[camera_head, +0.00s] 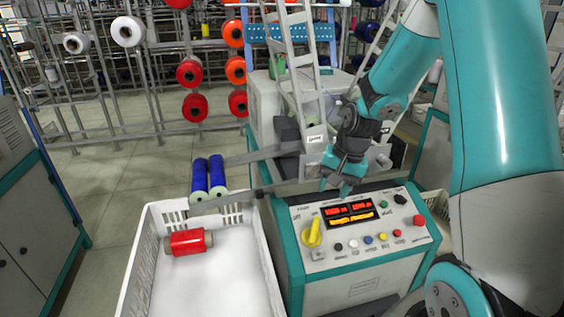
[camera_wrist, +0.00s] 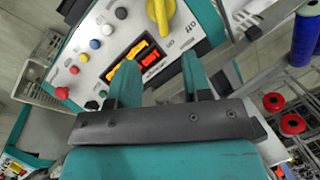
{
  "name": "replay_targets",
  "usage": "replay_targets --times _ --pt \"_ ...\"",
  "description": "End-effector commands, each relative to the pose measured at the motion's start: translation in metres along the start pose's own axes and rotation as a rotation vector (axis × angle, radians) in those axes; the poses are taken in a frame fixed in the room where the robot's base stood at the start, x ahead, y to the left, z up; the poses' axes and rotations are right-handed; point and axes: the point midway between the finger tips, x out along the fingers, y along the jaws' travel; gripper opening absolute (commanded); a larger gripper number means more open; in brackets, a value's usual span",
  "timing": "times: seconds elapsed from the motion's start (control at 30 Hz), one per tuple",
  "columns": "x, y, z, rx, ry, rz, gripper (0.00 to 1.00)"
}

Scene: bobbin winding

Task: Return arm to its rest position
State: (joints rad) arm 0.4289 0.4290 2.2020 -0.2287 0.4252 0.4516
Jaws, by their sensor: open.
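My gripper (camera_head: 340,186) hangs above the back edge of the winding machine's control panel (camera_head: 318,250), close to its red display (camera_head: 350,212). In the wrist view its two teal fingers (camera_wrist: 158,82) stand apart with nothing between them. The panel with its yellow knob (camera_wrist: 160,12) and coloured buttons lies beyond the fingertips. My arm comes in from the upper right of the head view. I cannot tell the exact gap between the fingertips and the panel.
A white crate (camera_head: 150,250) left of the machine holds a red bobbin (camera_head: 188,241). Two blue bobbins (camera_head: 208,176) stand by its far edge. A metal ladder-like frame (camera_head: 302,70) rises behind my gripper. Racks with red and orange bobbins (camera_head: 190,73) stand at the back. Floor at left is clear.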

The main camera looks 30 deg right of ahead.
Motion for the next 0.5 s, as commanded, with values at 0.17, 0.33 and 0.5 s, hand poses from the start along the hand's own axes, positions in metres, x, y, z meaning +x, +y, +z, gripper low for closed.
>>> replay_targets --times 0.17,0.33,0.5 --pt "-0.001 -0.002 0.001 -0.005 0.0 -0.001 0.45" --pt "-0.035 -0.036 0.032 -0.154 -0.016 -0.026 0.45" --pt "-0.107 -0.093 0.121 -0.53 -0.064 -0.083 0.45"
